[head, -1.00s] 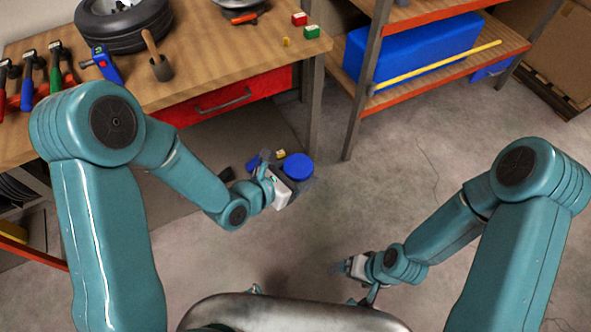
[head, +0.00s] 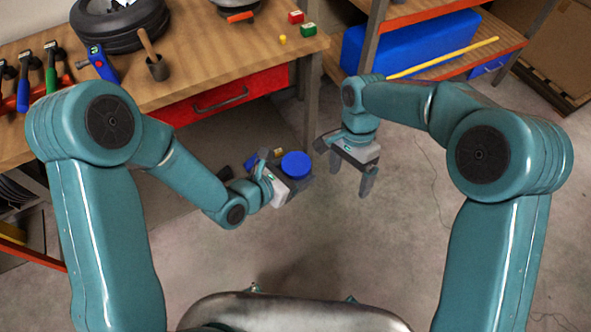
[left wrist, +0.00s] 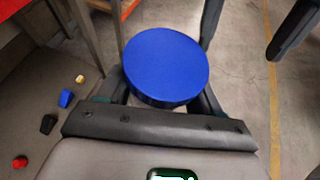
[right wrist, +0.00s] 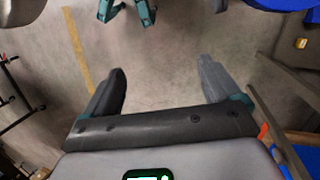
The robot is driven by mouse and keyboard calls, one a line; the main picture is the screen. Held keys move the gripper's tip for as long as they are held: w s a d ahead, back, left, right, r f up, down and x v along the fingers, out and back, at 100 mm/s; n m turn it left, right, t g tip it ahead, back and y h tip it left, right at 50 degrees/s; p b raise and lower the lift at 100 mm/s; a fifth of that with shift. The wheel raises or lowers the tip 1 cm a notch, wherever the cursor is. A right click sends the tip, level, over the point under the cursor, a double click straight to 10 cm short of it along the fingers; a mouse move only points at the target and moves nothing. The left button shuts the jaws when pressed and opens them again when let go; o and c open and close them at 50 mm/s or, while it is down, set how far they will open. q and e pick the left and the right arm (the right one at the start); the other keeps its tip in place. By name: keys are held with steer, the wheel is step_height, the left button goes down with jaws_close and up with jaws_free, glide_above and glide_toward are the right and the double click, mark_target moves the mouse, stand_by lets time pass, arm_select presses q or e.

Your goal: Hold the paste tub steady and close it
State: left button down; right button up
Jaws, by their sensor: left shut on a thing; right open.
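The paste tub shows as a round blue top (head: 296,164), held in front of the workbench. In the left wrist view the blue top (left wrist: 166,62) fills the space between the fingers; the body below is mostly hidden. I cannot tell how firmly the lid sits. My left gripper (head: 292,180) is shut on the tub. My right gripper (head: 347,172) is open and empty, just right of the tub and apart from it. One of its fingers (left wrist: 295,30) shows at the left wrist view's upper right. A blue edge (right wrist: 285,4) shows at the right wrist view's top right.
The workbench (head: 200,75) carries a tyre (head: 120,25), hammers and small blocks, with a red drawer (head: 215,97) below. A shelf with a blue box (head: 410,52) and yellow rod stands behind my right arm. Small pieces (left wrist: 66,98) lie below the tub. Floor at right is clear.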

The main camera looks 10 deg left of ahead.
steer(key=w+a+r+n+t, duration=0.2)
steer(key=w+a+r+t, duration=0.1)
steer(key=a+r, duration=0.55)
glide_toward(296, 164)
steer(key=shift+s+d+n, duration=0.1)
steer(key=shift+s+n, duration=0.05)
steer(key=shift+n, duration=0.25)
steer(key=shift+f, duration=4)
steer(key=c, duration=1.1)
steer(key=o, duration=1.2)
